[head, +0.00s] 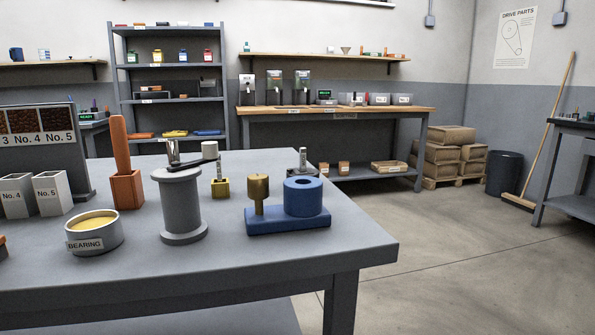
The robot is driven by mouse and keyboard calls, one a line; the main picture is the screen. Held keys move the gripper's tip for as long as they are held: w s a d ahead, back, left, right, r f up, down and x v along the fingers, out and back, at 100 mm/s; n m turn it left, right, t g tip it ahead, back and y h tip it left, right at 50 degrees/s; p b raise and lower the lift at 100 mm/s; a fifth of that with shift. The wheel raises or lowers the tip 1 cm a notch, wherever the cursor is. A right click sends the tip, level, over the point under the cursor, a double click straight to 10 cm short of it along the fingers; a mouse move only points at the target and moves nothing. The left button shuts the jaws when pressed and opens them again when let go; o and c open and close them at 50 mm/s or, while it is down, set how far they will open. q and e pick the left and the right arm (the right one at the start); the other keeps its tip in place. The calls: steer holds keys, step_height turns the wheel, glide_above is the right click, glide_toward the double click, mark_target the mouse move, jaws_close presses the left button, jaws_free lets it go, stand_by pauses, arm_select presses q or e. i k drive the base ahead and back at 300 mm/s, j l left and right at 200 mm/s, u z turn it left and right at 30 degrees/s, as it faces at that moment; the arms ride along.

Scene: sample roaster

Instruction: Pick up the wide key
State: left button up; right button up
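I cannot tell for certain which item is the wide key. On the near grey table (300,255), a blue base (285,223) holds an upright brass-coloured piece with a thick head (259,189) and a blue cylinder with a hole in its top (303,197). A small yellow block (220,188) holds a thin grey upright piece (220,166). Another grey metal piece (303,160) stands behind the blue cylinder, its lower part hidden. An orange block (127,189) holds a tall orange-brown handle (120,145). Neither gripper is in view.
A grey spool-shaped stand (182,205) with a crank-like arm stands mid-table. A round tin labelled BEARING (94,232) and cups labelled No. 4 (17,196) and No. 5 (53,193) are at left. The table's front right part is bare. Open floor (460,265) lies right.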

mark_target(302, 150)
steer(key=i+l+u, duration=0.2)
steer(key=l+u, duration=0.7)
steer(key=l, duration=0.25)
steer(key=l+u, duration=0.4)
steer(key=l, duration=0.25)
steer(key=i+l+u, duration=0.15)
steer(key=l+u, duration=0.7)
steer(key=l, duration=0.2)
steer(key=l+u, duration=0.4)
steer(key=l, duration=0.15)
steer(key=l+u, duration=0.4)
steer(key=l, duration=0.15)
steer(key=k+l+u, duration=0.2)
steer(key=l+u, duration=0.25)
steer(key=k+l+u, duration=0.25)
steer(key=l+u, duration=0.15)
steer(key=l, duration=0.1)
